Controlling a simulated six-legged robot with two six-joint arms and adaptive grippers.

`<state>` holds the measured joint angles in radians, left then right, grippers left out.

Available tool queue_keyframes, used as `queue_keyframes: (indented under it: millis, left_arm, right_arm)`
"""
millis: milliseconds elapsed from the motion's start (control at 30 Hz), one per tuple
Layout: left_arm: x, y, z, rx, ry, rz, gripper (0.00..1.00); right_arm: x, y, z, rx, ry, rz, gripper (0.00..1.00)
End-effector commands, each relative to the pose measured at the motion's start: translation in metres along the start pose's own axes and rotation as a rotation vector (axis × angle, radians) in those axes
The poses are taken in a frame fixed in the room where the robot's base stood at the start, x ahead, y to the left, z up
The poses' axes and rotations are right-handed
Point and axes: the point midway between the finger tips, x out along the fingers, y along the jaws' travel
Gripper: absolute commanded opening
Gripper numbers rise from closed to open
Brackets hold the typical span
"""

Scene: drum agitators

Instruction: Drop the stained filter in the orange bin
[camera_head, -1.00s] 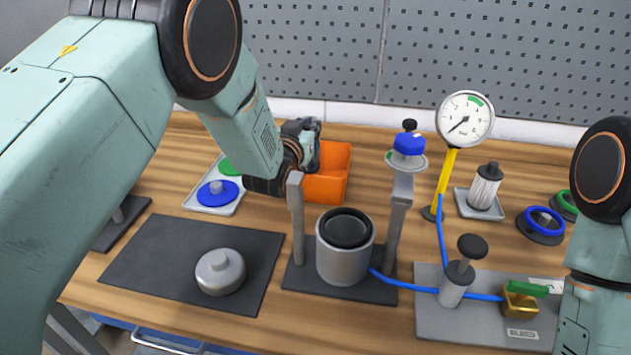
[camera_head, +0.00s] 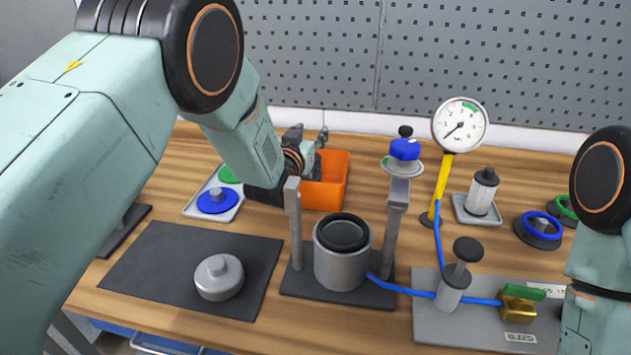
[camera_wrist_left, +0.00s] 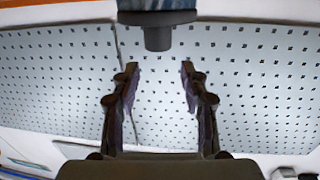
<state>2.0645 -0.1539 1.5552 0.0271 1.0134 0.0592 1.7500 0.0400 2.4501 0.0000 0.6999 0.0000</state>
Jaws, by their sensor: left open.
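The orange bin (camera_head: 334,181) stands at the back of the bench, left of centre, partly covered by my left arm and gripper. My left gripper (camera_head: 308,141) is at the bin, over its left and back part, with its fingers spread. In the left wrist view its two fingers (camera_wrist_left: 160,70) stand apart with nothing between them. I see no stained filter; the bin's inside is mostly hidden. A pale pleated filter with a dark cap (camera_head: 481,193) stands upright on a small tray at the right; no stain shows on it. My right gripper is out of view.
A grey cup (camera_head: 342,262) stands between two posts in front of the bin. A metal cap (camera_head: 219,278) lies on the dark mat (camera_head: 150,255).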

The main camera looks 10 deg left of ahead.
Motion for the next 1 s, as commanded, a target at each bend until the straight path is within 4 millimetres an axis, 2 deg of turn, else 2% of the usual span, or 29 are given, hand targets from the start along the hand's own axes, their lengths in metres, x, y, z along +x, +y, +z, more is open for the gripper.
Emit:
queue_keyframes:
  millis: [233, 800, 1000]
  left_arm:
    - [-0.015, 0.001, -0.001, 0.001, 0.000, 0.000, 0.45]
    - [-0.101, 0.003, -0.002, 0.004, 0.001, 0.000, 0.45]
    - [-0.119, 0.003, -0.003, 0.004, 0.005, 0.000, 0.45]
  right_arm:
    - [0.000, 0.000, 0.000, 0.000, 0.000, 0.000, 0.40]
    - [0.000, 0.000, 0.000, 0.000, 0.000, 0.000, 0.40]
    - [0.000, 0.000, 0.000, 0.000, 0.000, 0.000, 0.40]
